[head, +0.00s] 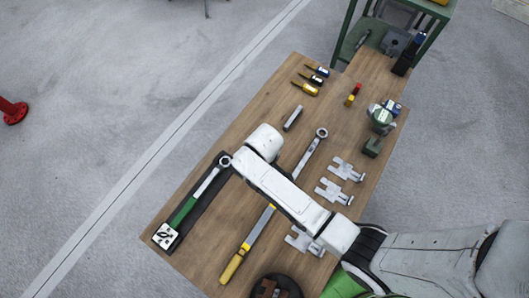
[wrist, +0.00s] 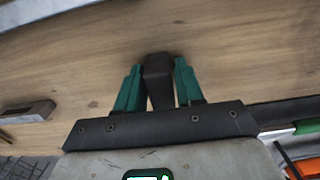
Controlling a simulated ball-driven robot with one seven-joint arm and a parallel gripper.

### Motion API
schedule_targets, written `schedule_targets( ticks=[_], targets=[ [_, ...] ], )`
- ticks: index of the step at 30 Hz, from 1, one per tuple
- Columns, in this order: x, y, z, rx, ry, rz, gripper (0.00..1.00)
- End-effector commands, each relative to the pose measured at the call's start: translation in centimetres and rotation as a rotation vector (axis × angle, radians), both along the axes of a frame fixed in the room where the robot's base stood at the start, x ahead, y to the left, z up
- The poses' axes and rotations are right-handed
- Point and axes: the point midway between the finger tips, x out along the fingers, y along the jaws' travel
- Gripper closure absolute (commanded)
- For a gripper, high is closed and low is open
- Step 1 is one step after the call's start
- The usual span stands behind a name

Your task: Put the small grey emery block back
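In the wrist view, a small dark grey block (wrist: 158,68), which I take to be the emery block, sits between the teal fingers of my gripper (wrist: 158,85). The fingers close on its two sides, above the wooden table (wrist: 80,75); I cannot tell how high above. In the head view, my white arm hides the gripper and the held block. Another grey block (head: 293,118), longer and narrow, lies on the table just above my wrist, and shows at the left in the wrist view (wrist: 28,111) with a brownish face.
A black tray (head: 174,243) with a green-handled wrench lies along the left edge. A yellow-handled tool (head: 233,266), a spanner (head: 320,134) and metal brackets (head: 333,192) lie around my arm. Bare wood shows left of the screwdrivers.

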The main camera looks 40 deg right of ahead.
Motion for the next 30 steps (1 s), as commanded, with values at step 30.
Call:
schedule_targets(
  ticks=[30],
  targets=[
    [0.1,0.0,9.6,0.001,-0.003,0.000,0.45]
  ],
)
